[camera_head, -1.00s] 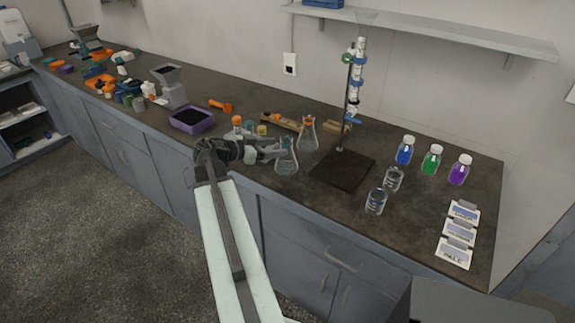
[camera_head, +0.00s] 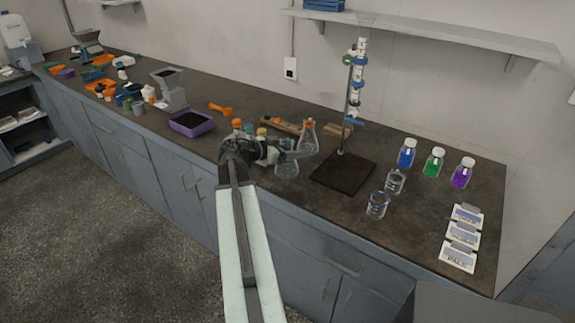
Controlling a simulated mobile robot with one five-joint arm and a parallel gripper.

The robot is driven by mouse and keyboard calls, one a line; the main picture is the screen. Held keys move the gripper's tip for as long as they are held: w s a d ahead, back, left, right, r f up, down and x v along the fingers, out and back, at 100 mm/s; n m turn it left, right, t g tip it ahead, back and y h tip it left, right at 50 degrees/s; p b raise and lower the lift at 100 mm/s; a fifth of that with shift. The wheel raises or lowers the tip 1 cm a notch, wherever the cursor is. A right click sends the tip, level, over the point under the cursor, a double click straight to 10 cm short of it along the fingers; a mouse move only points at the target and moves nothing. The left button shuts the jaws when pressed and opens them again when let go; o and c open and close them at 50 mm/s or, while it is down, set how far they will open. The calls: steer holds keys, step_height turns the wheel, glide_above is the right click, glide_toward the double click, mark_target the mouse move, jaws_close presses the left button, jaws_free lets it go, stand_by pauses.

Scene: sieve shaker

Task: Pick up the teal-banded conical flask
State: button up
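A clear conical flask (camera_head: 286,171) stands on the bench near its front edge. Its neck is largely hidden by my gripper, and a bit of teal seems to show there. My gripper (camera_head: 293,155) reaches in from the left at the height of the flask's neck, over it in the head view. Whether the fingers touch the neck, and whether they are open or shut, I cannot tell. An orange-banded conical flask (camera_head: 308,136) stands just behind and right of it.
A burette stand with a dark base (camera_head: 343,174) is to the right, with two beakers (camera_head: 377,205) beyond it. An orange-topped vessel (camera_head: 237,126) and a purple tray (camera_head: 191,124) are to the left. Blue, green and purple bottles (camera_head: 434,162) stand far right.

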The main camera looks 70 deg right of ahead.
jaws_close()
steer(key=shift+a, duration=0.1)
stand_by(1.2)
